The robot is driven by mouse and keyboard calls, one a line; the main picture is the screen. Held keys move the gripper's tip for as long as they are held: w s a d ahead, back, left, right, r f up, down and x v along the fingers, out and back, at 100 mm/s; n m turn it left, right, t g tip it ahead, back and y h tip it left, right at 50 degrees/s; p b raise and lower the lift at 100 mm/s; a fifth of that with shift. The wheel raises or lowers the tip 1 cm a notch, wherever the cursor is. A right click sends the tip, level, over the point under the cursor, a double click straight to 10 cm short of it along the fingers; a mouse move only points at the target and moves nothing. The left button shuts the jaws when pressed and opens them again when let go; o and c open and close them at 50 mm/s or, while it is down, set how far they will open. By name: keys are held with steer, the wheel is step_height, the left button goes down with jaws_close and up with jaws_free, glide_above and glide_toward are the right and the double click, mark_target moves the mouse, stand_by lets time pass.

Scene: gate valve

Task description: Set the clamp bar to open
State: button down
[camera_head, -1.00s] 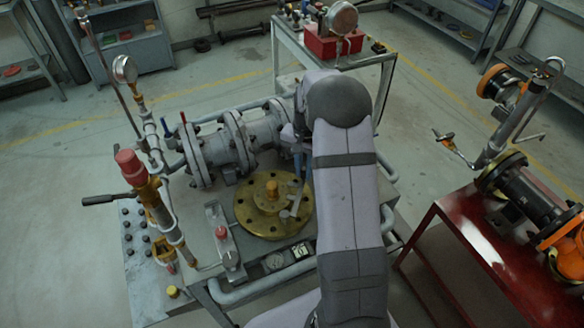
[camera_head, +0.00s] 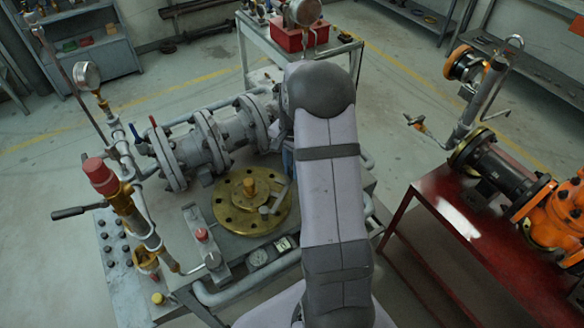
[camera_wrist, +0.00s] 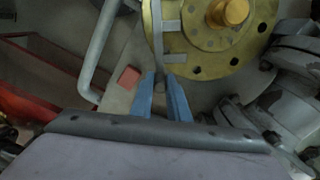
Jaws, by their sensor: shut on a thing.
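The brass flanged disc (camera_head: 232,213) lies on the grey bench, with a brass knob (camera_head: 249,186) at its centre. A thin grey bar (camera_head: 277,200), which looks like the clamp bar, lies across its right side. In the wrist view the bar (camera_wrist: 157,40) runs down along the left part of the disc (camera_wrist: 205,62), with short grey tabs on its right. My gripper (camera_wrist: 160,84) has its blue fingers shut on the bar's near end, just past the disc's rim. In the head view my arm hides the fingertips.
A grey pipe assembly (camera_head: 211,137) with bolted flanges stands right behind the disc. A red-capped yellow post (camera_head: 101,177) rises at the left. A red table (camera_head: 425,215) stands at the right.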

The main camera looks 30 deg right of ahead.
steer(key=c, duration=1.7)
jaws_free()
steer(key=shift+r+b, duration=1.1)
steer(key=shift+r, duration=2.65)
steer(key=shift+s+a, duration=0.1)
steer(key=shift+a, duration=0.25)
steer(key=s+a+f+n, duration=0.1)
steer(key=s+a+n, duration=0.3)
steer(key=s+a, duration=0.1)
steer(key=s+a+f+n, duration=0.1)
steer(key=s+a+n, duration=0.4)
steer(key=s+a, duration=0.1)
steer(key=s+a+f+n, duration=0.1)
steer(key=s+a+n, duration=0.3)
steer(key=s+a, duration=0.2)
steer(key=shift+s+a, duration=0.1)
steer(key=shift+s, duration=0.9)
